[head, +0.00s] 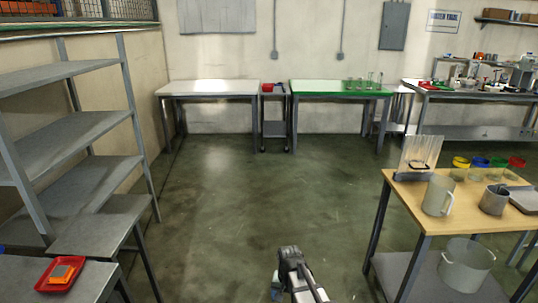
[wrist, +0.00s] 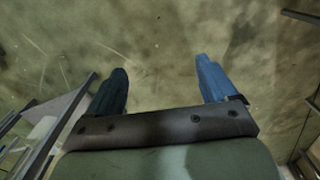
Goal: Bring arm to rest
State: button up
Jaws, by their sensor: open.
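In the head view, part of my arm shows at the bottom centre, over the open floor between the shelves on the left and the wooden table on the right. The fingertips cannot be made out in the head view.
A wooden table (head: 408,190) with a jug (head: 438,195), a metal pot (head: 494,200) and coloured-rim containers stands at right. Grey shelves (head: 75,130) and a red tray (head: 60,274) are at left. Tables line the back wall. The middle floor is clear.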

jog(key=s+d+f+n, duration=0.2)
jog(key=s+d+f, duration=0.2)
jog(key=s+d, duration=0.6)
jog(key=s+f+g, duration=0.3)
jog(key=s+f, duration=0.7)
jog(key=s, duration=0.3)
jog(key=s+f+g, duration=0.3)
jog(key=s+f, duration=0.6)
jog(key=s, duration=0.5)
jog(key=shift+d+f+g, duration=0.3)
jog(key=shift+d+f, duration=0.1)
jog(key=shift+d, duration=0.05)
jog(key=shift+s, duration=0.1)
